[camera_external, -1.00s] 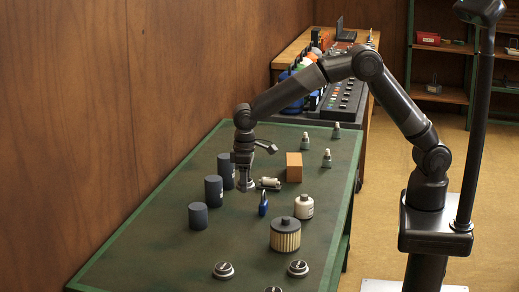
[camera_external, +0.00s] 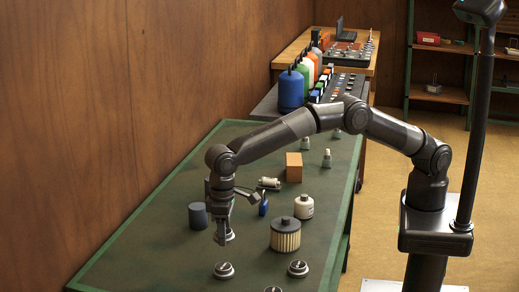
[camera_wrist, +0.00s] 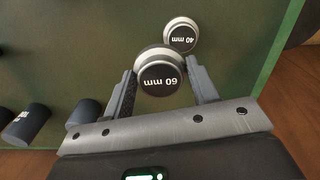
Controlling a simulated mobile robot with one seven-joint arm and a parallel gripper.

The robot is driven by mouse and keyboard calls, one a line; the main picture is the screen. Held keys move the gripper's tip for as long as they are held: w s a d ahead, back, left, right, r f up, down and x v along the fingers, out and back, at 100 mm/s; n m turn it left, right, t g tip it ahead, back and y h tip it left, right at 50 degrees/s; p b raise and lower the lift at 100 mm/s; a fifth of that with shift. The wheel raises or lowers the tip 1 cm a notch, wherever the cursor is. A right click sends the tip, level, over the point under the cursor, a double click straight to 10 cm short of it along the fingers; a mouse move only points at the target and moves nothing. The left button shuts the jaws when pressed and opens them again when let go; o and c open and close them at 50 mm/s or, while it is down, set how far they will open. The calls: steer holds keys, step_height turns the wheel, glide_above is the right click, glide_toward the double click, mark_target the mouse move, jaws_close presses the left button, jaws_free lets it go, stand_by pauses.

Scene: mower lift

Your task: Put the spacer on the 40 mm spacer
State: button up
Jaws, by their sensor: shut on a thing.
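My gripper (camera_external: 223,237) is over the near part of the green table. In the wrist view my gripper (camera_wrist: 162,82) is shut on a round, silver-rimmed spacer with a black top marked 60 mm (camera_wrist: 160,77). A similar spacer marked 40 mm (camera_wrist: 181,37) lies just beyond the held one, its near edge close to the held spacer's rim. In the external view the 40 mm spacer (camera_external: 224,271) is on the table below my gripper. The held spacer (camera_external: 230,235) is partly hidden by the fingers there. The gap between the two spacers' heights is hard to judge.
More round black-topped pieces (camera_external: 298,268) lie to the right. A pleated filter (camera_external: 285,236), a white bottle (camera_external: 304,206), a blue item (camera_external: 263,208) and an orange box (camera_external: 293,167) stand further back. A dark cylinder (camera_external: 198,216) stands left of my arm. The table's front left is clear.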

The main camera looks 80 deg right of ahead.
mark_target(223, 266)
steer(key=a, duration=0.1)
steer(key=a+f, duration=0.2)
steer(key=shift+s+a+f, duration=0.15)
steer(key=shift+s+a, duration=0.1)
steer(key=shift+a, duration=0.1)
steer(key=shift+f, duration=1.95)
steer(key=shift+f, duration=0.1)
steer(key=o, duration=1.1)
steer(key=shift+c, duration=0.2)
